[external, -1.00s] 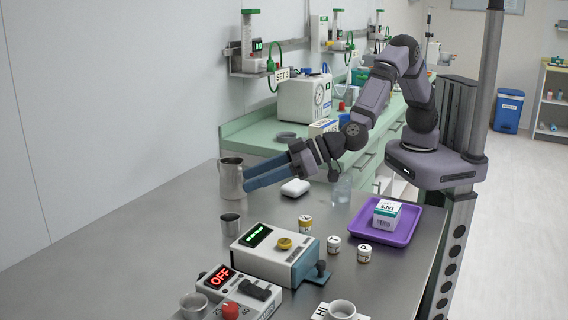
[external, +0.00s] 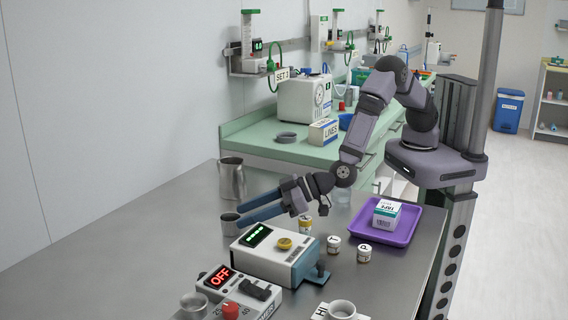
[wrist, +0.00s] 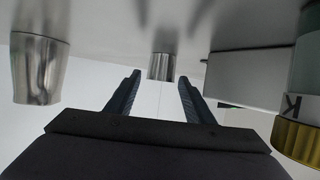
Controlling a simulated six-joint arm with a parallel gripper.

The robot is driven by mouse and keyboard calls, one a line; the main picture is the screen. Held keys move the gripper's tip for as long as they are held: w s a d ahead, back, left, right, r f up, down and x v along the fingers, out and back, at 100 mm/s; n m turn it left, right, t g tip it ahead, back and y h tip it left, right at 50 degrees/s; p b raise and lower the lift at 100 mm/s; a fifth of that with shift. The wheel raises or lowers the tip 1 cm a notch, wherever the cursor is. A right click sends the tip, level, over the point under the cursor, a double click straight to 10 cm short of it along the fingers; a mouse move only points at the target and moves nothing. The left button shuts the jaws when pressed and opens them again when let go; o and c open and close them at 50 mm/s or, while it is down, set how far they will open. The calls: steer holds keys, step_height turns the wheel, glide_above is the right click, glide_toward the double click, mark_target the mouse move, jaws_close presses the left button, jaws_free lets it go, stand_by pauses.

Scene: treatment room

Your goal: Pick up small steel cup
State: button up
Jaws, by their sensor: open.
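The small steel cup (external: 229,225) stands upright on the steel table, left of the box with the green display. My gripper (external: 241,216) is open and low over the table, its fingertips at the cup's right side. In the wrist view the cup (wrist: 161,66) shows just beyond and between the two fingertips (wrist: 159,78), with nothing held. I cannot tell whether a finger touches the cup.
A steel jug (external: 231,180) stands behind the cup. The box with the green display (external: 280,252) is close on the right. Small labelled jars (external: 334,244) and a purple tray (external: 405,230) lie further right. An "OFF" device (external: 240,292) is in front. The table's left side is clear.

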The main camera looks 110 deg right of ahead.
mark_target(231, 224)
steer(key=shift+p+x, duration=0.7)
steer(key=shift+x, duration=1.9)
steer(key=c, duration=0.8)
